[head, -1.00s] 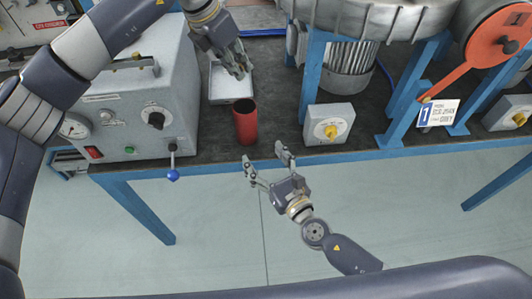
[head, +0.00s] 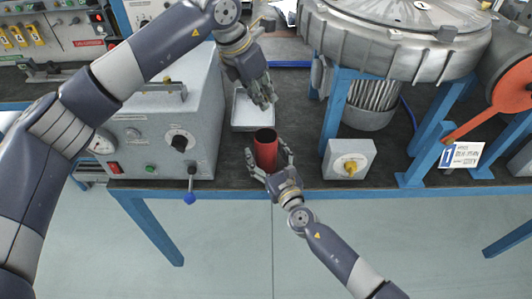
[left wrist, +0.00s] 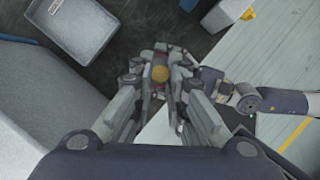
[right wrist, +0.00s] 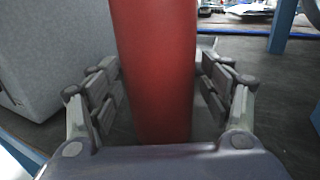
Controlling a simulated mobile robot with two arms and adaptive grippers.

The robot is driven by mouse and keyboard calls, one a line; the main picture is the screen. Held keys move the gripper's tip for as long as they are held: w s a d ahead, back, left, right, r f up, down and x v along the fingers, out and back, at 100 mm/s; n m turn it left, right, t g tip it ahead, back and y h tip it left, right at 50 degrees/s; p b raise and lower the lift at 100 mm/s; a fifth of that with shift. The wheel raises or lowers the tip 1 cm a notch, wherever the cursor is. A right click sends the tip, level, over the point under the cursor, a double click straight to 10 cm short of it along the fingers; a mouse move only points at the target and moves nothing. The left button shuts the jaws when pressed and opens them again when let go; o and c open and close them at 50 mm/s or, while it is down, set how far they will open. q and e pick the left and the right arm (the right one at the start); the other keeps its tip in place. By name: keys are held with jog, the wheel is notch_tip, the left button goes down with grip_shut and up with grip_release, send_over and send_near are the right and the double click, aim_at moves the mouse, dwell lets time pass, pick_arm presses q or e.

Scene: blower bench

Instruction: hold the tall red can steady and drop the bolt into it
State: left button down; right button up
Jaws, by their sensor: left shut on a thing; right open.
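The tall red can (head: 266,152) stands upright and open-topped near the bench's front edge. It fills the middle of the right wrist view (right wrist: 157,70). My right gripper (head: 268,163) is open, with one finger on each side of the can and visible gaps between fingers and can in the right wrist view. My left gripper (head: 264,104) hangs just above and behind the can's mouth, pointing down. It is shut on the bolt, whose round brass-coloured end (left wrist: 160,73) shows between the fingers in the left wrist view. The bolt cannot be made out in the head view.
A shallow grey tray (head: 240,121) lies behind the can. A grey control cabinet (head: 205,130) with a blue-knobbed lever stands to the left. A grey box with a yellow knob (head: 349,158) and a blue frame (head: 335,110) under the blower stand to the right.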

jog(key=c, duration=1.2)
pick_arm(q)
jog(key=shift+f, duration=0.2)
jog(key=shift+f, duration=2.1)
jog(key=c, duration=1.5)
grip_release()
